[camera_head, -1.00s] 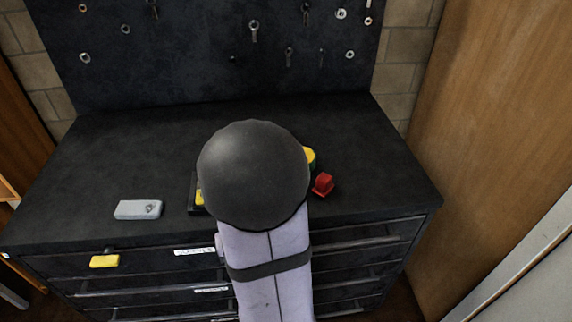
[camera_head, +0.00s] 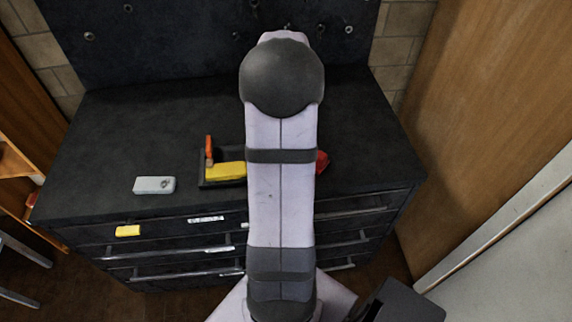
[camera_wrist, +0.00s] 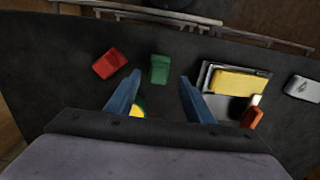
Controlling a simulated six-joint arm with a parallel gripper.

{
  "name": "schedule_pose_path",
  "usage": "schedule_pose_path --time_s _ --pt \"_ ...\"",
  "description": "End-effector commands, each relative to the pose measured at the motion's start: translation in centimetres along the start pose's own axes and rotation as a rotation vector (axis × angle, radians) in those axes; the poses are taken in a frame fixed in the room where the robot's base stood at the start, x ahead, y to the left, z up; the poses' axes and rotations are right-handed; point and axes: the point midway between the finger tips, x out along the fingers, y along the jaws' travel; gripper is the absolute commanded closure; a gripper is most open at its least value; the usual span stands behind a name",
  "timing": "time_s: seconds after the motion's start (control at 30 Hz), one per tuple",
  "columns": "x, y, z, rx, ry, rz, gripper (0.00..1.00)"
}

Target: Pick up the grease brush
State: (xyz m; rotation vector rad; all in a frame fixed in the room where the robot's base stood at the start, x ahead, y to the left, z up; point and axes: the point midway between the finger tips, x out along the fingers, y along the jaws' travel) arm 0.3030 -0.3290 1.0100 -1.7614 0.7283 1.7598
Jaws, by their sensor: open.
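What looks like the grease brush, with an orange handle and a pale end, stands at the tray's left side in the head view (camera_head: 209,152). It also shows in the wrist view (camera_wrist: 252,112), right of my gripper. The dark tray (camera_head: 203,183) holds a yellow block (camera_head: 231,170); the arm hides part of its right side. My gripper (camera_wrist: 159,76) is open and empty above the bench, its blue fingers apart. In the head view my arm hides the gripper.
A green block (camera_wrist: 159,69) and a red piece (camera_wrist: 109,63) lie ahead of the fingers. A yellow round thing (camera_wrist: 139,109) is partly hidden by the left finger. A grey box (camera_head: 154,185) lies left of the tray. The bench's left side is clear.

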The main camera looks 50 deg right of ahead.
Motion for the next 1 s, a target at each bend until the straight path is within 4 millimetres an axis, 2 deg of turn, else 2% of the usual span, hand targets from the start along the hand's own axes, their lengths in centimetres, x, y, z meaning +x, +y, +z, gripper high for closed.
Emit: schedule_pose_path --time_s 0.3,0.57,0.83,1.0 --pt "2.0 0.0 0.1 0.000 -0.003 -0.001 0.52" --pt "2.8 0.0 0.0 0.001 -0.005 -0.001 0.52" --pt "5.8 0.1 -0.2 0.001 -0.006 -0.001 0.52" --pt "7.1 0.2 -0.3 0.001 -0.003 0.000 0.52"
